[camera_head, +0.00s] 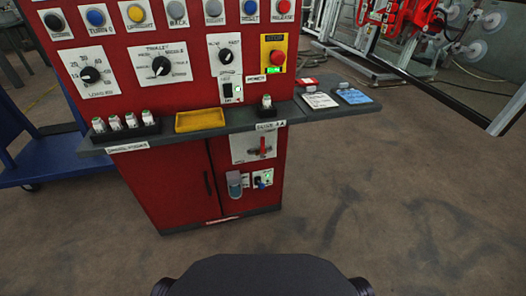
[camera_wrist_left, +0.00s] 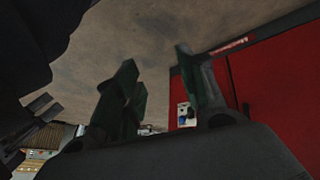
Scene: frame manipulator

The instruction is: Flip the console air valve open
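The console air valve (camera_head: 263,146) has a red handle standing upright on a white plate (camera_head: 243,158), low on the red console (camera_head: 180,172) beneath the shelf. My left gripper is outside the head view. In the left wrist view its two dark fingers (camera_wrist_left: 160,88) stand apart with nothing held between them. The red console front (camera_wrist_left: 275,90) is at the right of that view, beyond the fingers. I cannot make out the valve handle there. Dark finger-like parts at that view's left edge may be my right gripper (camera_wrist_left: 38,118); their opening is unclear.
A grey shelf (camera_head: 225,127) juts out above the valve, with a yellow tray (camera_head: 200,120) on it. Below the valve are a clear cup-like fitting (camera_head: 235,184) and a socket plate (camera_head: 263,179). A blue cart (camera_head: 45,160) stands left. Floor in front and right is clear.

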